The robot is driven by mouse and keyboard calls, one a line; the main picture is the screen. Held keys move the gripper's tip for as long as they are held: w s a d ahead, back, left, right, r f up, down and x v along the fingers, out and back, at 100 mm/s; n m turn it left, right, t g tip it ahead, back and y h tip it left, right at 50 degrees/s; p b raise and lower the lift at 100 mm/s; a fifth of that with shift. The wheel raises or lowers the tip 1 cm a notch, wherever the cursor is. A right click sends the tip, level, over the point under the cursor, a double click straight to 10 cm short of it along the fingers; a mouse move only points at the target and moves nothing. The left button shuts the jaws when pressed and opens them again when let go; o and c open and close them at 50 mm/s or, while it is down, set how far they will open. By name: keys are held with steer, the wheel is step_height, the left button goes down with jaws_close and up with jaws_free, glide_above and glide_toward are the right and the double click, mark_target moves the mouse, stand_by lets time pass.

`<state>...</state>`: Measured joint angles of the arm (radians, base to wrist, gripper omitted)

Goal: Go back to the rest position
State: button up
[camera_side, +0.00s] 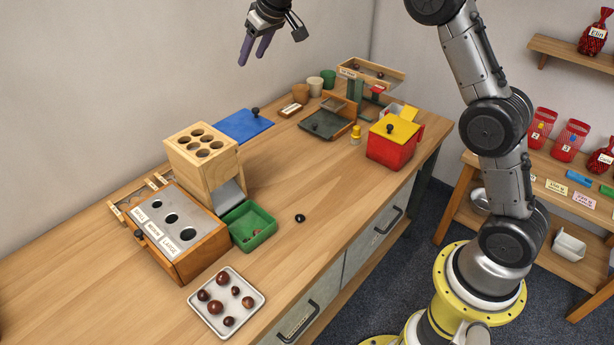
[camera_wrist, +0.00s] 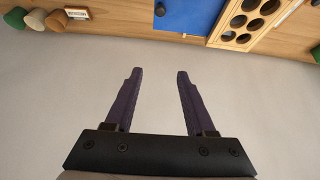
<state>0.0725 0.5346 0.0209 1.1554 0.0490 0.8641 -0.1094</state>
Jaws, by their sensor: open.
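My gripper (camera_side: 257,50) hangs high in the air above the back of the wooden bench in the side view, well apart from everything on it. In the wrist view my gripper (camera_wrist: 156,75) shows two purple fingers spread apart with nothing between them. Behind them is plain pale wall. The blue board (camera_side: 244,125) with a dark knob lies on the bench below and shows at the top of the wrist view (camera_wrist: 190,14). The wooden block with several holes (camera_side: 203,155) stands in front of it.
A sorting box (camera_side: 180,240) with three holes, a green tray (camera_side: 249,226), a white tray of chestnuts (camera_side: 211,323) and a red box with yellow lid (camera_side: 390,150) stand on the bench (camera_side: 300,260). A small dark object (camera_side: 300,218) lies mid-bench. Air around my gripper is clear.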

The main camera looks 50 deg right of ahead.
steer(key=s+a+r+t, duration=0.1)
steer(key=s+a+r, duration=0.1)
steer(key=s+r, duration=0.8)
steer(key=s+a+r, duration=0.1)
steer(key=s+r, duration=0.1)
steer(key=s, duration=1.3)
steer(key=s+f+g, duration=0.1)
steer(key=s+f, duration=0.6)
steer(key=s, duration=0.3)
steer(key=s+f+g, duration=0.1)
steer(key=s+f, duration=0.7)
steer(key=s, duration=0.3)
steer(key=shift+a, duration=0.35)
